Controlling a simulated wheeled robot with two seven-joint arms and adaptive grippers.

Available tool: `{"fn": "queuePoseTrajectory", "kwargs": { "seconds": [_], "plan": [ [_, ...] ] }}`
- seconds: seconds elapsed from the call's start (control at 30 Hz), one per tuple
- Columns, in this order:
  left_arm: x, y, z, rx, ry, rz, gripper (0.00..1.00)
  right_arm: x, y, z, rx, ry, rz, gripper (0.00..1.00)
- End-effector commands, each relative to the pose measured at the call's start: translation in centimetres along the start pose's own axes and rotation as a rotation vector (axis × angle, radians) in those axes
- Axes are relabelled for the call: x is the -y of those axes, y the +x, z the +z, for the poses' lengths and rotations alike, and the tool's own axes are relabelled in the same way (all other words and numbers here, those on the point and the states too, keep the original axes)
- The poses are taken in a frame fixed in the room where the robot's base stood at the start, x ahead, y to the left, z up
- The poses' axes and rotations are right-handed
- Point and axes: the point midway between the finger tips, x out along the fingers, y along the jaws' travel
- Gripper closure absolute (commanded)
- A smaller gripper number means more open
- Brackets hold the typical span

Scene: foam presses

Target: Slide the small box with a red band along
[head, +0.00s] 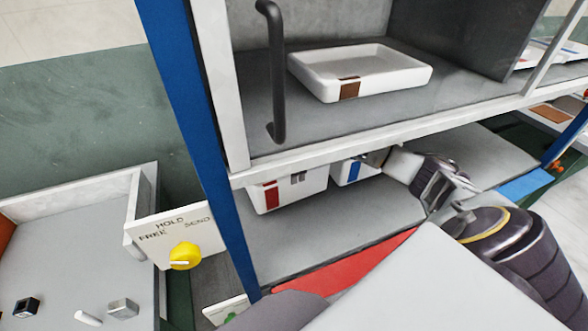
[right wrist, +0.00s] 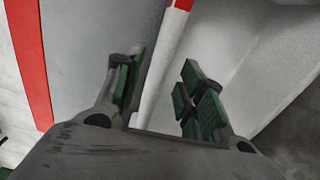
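A small white box with a red band (head: 290,192) stands on the lower shelf, left of a white box with a blue band (head: 352,171). My right gripper (head: 376,157) reaches in from the right, by the blue-banded box's right end; its fingers are partly hidden. In the right wrist view my right gripper (right wrist: 162,95) is open, its green pads apart. A white edge with a red patch (right wrist: 168,55) runs between and beyond them; I cannot tell which box it is or whether it touches. My left gripper is not in view.
A white tray with a brown band (head: 362,72) stands on the upper shelf (head: 450,85), behind a dark handle (head: 275,75). A blue post (head: 200,130) is at the left, beside a panel with a yellow knob (head: 185,256). A red strip (head: 345,272) lines the lower shelf's front.

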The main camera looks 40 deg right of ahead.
Motion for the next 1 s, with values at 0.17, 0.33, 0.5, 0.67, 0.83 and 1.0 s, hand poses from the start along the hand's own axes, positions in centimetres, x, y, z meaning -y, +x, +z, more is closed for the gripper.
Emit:
{"fn": "queuePoseTrajectory", "kwargs": {
  "seconds": [0.17,0.33,0.5,0.67,0.83,1.0],
  "plan": [
    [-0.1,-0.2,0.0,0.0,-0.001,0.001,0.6,-0.1,1.9,0.1,0.002,0.0,0.003,0.61],
    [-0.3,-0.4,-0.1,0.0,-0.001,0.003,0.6,-0.1,3.8,0.0,0.001,0.0,0.002,0.61],
    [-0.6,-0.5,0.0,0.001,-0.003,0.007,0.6,0.0,5.2,0.1,0.002,0.0,0.001,0.61],
    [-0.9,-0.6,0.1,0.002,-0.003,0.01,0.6,0.0,5.9,0.0,0.0,0.0,0.0,0.61],
    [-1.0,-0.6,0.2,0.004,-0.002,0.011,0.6,0.0,6.0,0.0,0.0,0.0,0.0,0.61],
    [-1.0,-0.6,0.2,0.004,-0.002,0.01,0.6,0.0,6.0,0.0,0.0,0.0,0.0,0.65]
  ]
}}
